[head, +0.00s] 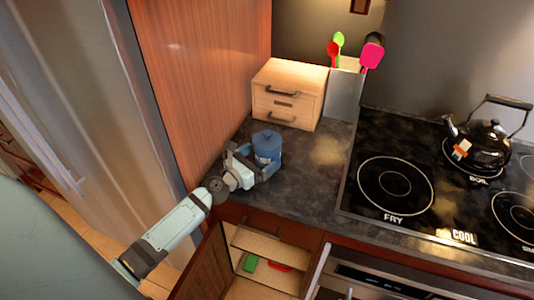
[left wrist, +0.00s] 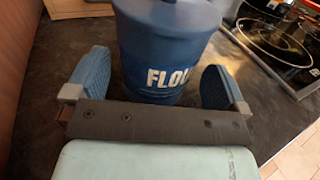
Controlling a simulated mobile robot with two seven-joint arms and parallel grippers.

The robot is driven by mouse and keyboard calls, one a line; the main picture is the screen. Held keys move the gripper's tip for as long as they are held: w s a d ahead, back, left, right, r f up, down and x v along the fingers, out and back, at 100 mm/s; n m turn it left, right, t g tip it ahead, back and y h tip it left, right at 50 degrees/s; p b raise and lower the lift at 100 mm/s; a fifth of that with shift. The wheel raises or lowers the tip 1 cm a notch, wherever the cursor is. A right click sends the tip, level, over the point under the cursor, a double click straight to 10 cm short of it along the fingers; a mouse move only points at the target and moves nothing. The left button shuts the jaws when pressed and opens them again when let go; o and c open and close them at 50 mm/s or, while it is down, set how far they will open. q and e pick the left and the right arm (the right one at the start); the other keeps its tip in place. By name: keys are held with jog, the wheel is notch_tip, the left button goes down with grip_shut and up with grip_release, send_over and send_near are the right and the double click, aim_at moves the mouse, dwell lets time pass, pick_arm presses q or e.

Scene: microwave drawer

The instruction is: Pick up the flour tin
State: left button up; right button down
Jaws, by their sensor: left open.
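The flour tin (head: 267,146) is a blue round canister standing upright on the dark countertop, in front of the wooden box. In the left wrist view the flour tin (left wrist: 165,40) is close and shows white lettering, partly cut off at the top. My left gripper (head: 254,165) reaches in from the left at counter height. In the left wrist view its blue pads (left wrist: 158,78) are open, one on each side of the tin's lower part. Gaps show between the pads and the tin. My right gripper is not in view.
A wooden drawer box (head: 288,93) stands behind the tin, with a utensil holder (head: 345,92) beside it. The stove (head: 400,160) with a black kettle (head: 483,142) is to the right. A wooden panel rises at left. Below the counter, an open cabinet (head: 262,268) holds small green and red items.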

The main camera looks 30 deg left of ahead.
pick_arm(q)
jog(key=w, duration=0.3)
jog(key=shift+w+d, duration=0.2)
jog(key=shift+w, duration=0.2)
jog(key=shift+s+r, duration=0.1)
jog(key=c, duration=0.9)
jog(key=shift+o, duration=0.2)
